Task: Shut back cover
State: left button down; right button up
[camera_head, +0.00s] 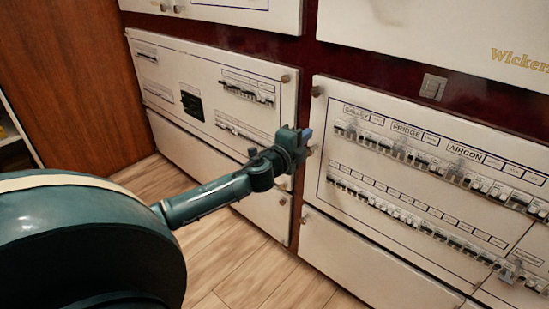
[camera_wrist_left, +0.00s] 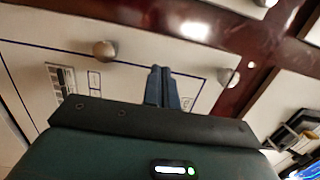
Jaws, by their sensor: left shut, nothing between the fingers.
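The white left breaker panel (camera_head: 205,95) and the white right breaker panel (camera_head: 400,190) stand side by side on a dark red frame. I cannot tell which one is the back cover, or whether either is slightly ajar. My left gripper (camera_head: 305,138) is shut and empty, at the right edge of the left panel, below its upper right knob (camera_head: 284,78). In the left wrist view the blue fingers (camera_wrist_left: 162,88) are together in front of a white panel, between a round knob (camera_wrist_left: 104,51) and a second knob (camera_wrist_left: 228,77). Contact cannot be told. My right gripper is not in view.
A grey latch (camera_head: 433,87) sits on the frame above the right panel. More white panels (camera_head: 440,35) are above, and plain lower panels (camera_head: 370,262) below. A wooden wall (camera_head: 65,85) stands at left. The plank floor (camera_head: 225,255) is clear.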

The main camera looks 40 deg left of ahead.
pick_arm(q)
jog(key=s+p, duration=0.1)
jog(key=s, duration=0.8)
jog(key=shift+s+a, duration=0.15)
jog(key=shift+s, duration=0.15)
jog(key=shift+f, duration=0.15)
